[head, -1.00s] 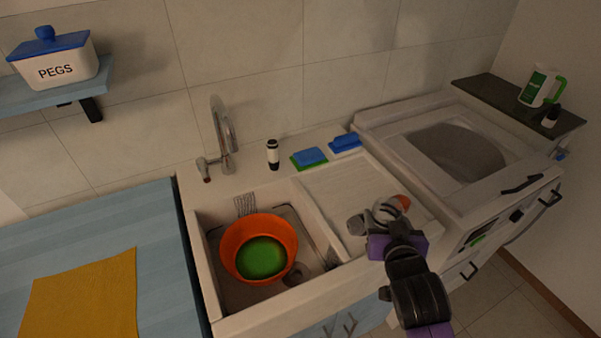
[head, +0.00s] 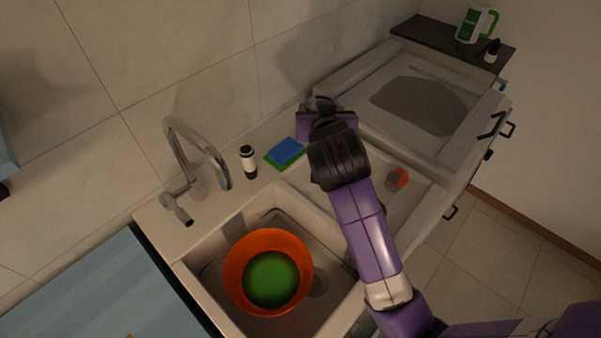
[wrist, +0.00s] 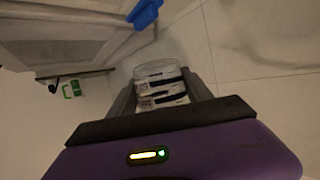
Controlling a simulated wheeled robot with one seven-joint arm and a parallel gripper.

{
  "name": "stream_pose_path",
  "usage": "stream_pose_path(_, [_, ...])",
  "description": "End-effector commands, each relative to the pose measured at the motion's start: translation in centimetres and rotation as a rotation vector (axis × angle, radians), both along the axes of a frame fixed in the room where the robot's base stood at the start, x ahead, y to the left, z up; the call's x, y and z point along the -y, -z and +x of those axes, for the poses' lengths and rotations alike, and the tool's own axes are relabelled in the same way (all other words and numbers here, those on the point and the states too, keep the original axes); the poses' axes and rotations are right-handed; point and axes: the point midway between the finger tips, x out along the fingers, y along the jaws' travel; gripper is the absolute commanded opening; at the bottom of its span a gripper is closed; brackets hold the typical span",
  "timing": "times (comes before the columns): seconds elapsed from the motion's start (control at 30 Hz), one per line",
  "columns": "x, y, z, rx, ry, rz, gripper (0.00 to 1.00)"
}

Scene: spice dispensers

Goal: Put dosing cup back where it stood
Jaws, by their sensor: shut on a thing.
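My gripper (head: 322,104) is raised over the back of the counter, beside the washing machine's near left corner. It is shut on a pale, clear-looking piece, the dosing cup (wrist: 155,69), which sits between the dark fingers in the wrist view. In the head view my own wrist hides most of the cup. No surface shows in contact with the cup.
A blue-and-green sponge (head: 285,152) and a black-and-white bottle (head: 248,162) stand left of my gripper. An orange bowl (head: 267,271) is in the sink. A small orange round item (head: 398,180) lies on the drainboard. A green-and-white jug (head: 476,22) stands on the dark shelf (head: 440,46).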

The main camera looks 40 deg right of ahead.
Motion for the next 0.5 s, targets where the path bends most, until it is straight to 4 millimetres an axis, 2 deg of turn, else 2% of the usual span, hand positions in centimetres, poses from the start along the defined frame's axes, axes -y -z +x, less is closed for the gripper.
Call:
stream_pose_path(0.17, [0.0, 1.4, -0.4, -0.004, 0.008, 0.000, 0.10])
stream_pose_path(0.23, [0.0, 2.6, -0.5, -0.006, 0.007, 0.000, 0.10])
stream_pose_path(0.5, [0.0, 9.0, -0.5, -0.007, 0.006, 0.000, 0.10])
